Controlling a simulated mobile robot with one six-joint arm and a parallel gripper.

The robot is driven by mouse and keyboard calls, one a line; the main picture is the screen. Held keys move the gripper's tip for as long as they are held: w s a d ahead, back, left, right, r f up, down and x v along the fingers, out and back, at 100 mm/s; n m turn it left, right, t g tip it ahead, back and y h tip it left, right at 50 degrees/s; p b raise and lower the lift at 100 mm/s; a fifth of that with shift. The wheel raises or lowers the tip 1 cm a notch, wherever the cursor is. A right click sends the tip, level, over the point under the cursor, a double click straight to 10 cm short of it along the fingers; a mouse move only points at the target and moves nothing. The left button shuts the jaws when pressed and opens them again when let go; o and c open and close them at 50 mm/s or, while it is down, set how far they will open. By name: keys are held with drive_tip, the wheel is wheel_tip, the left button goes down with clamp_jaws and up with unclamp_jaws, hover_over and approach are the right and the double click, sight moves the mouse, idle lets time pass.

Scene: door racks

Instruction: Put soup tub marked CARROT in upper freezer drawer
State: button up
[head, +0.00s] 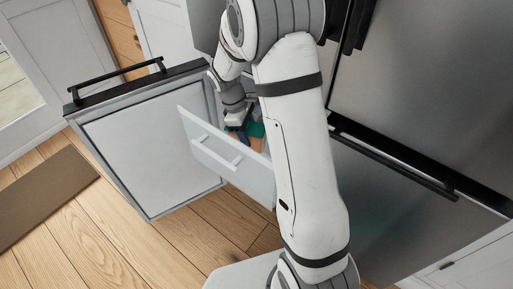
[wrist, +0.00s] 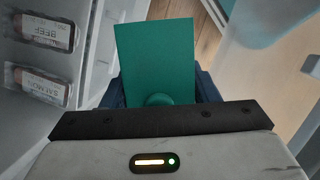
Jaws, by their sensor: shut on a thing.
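My gripper (head: 238,118) is shut on a teal-green thing (head: 257,129) behind the front panel of a pulled-out white drawer (head: 228,158). In the wrist view the thing's flat rectangular face (wrist: 155,50) shows, with a round bump near my gripper (wrist: 160,98). Dark blue parts flank it on both sides. No word CARROT can be read on it, so I cannot tell its marking. The drawer's inside is mostly hidden by its front and my arm. I cannot tell whether the held thing touches the drawer.
A freezer door (head: 150,145) with a black handle (head: 115,78) stands open at left. Its rack holds packs marked BEEF (wrist: 44,33) and SALMON (wrist: 40,85), seen in the wrist view. A steel front (head: 425,90) is at right. Wooden floor and a brown mat (head: 45,195) lie below.

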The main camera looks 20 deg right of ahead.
drive_tip(key=f+b, duration=0.3)
drive_tip(key=f, duration=0.6)
drive_tip(key=shift+a+f, duration=0.1)
drive_tip(key=shift+a, duration=0.1)
drive_tip(key=shift+f, duration=0.15)
drive_tip(key=o, duration=0.9)
drive_tip(key=shift+o, duration=0.2)
drive_tip(key=p+v, duration=0.4)
drive_tip(key=v, duration=0.8)
